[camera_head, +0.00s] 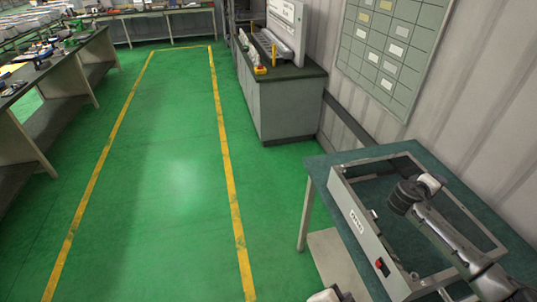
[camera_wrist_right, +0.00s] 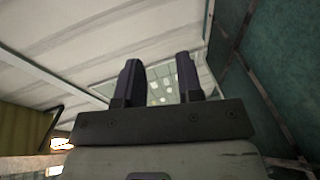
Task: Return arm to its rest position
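My right gripper (camera_wrist_right: 160,72) shows in the right wrist view with its two dark fingers upright and apart. Nothing is held between them. In the head view, a dark grey arm of mine comes in from the lower right over the heating frame, and its fingers cannot be made out there. The heating frame (camera_head: 362,222) is a light grey rectangular box frame with a dark inside and a red button (camera_head: 380,264) on its front. It stands on a green-topped table (camera_head: 325,163). My left gripper is not in view.
A grey cabinet (camera_head: 285,108) with a machine (camera_head: 285,28) stands behind the table. A panel of labels (camera_head: 392,45) hangs on the ribbed wall. Workbenches (camera_head: 60,85) line the left. The green floor (camera_head: 170,180) between the yellow lines is clear.

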